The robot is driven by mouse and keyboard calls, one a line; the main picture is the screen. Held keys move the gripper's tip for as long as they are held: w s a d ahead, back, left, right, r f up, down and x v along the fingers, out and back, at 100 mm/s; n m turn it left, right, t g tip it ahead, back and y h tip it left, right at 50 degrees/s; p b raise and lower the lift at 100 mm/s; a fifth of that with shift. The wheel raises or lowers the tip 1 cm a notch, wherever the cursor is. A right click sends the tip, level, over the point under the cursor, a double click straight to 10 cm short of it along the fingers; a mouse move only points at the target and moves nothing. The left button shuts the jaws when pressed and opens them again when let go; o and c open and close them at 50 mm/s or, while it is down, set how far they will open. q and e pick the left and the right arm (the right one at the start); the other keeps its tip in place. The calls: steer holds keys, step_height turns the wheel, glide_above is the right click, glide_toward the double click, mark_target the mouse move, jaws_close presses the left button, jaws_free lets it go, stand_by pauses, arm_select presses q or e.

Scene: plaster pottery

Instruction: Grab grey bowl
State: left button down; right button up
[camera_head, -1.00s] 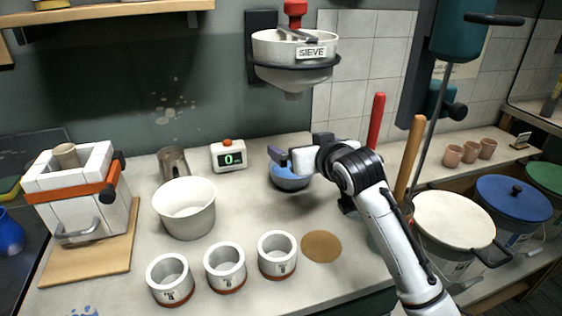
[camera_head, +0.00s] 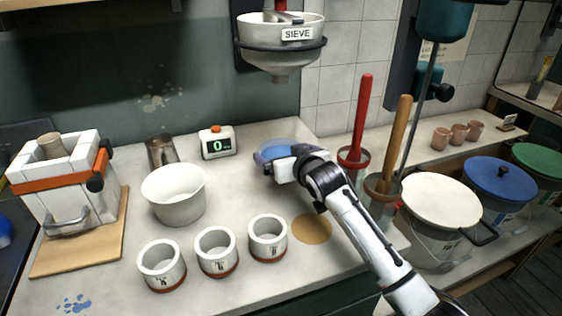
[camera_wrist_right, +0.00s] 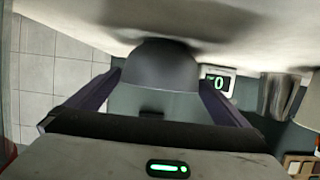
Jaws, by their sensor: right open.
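A small bowl (camera_head: 288,146) stands on the bench right of the digital scale. It looks blue in the head view and dark grey in the right wrist view (camera_wrist_right: 160,66). My right gripper (camera_head: 266,163) is at the bowl's near side and partly hides it. In the right wrist view its two purple-grey fingers (camera_wrist_right: 159,84) are spread, with the bowl between and just beyond their tips. Whether either finger touches the bowl cannot be told. My left gripper is not in view.
A scale (camera_head: 217,143) reading 0 and a metal cup (camera_head: 161,150) stand behind a large white pot (camera_head: 174,196). Several white cups line the front. A red-handled tool (camera_head: 361,115) and a wooden-handled one (camera_head: 396,140) rise right of my arm. The sieve (camera_head: 281,42) hangs above.

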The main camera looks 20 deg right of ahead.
steer(key=shift+x, duration=1.2)
steer(key=shift+c, duration=0.3)
steer(key=c, duration=0.7)
steer(key=shift+o, duration=0.2)
steer(key=shift+r, duration=0.1)
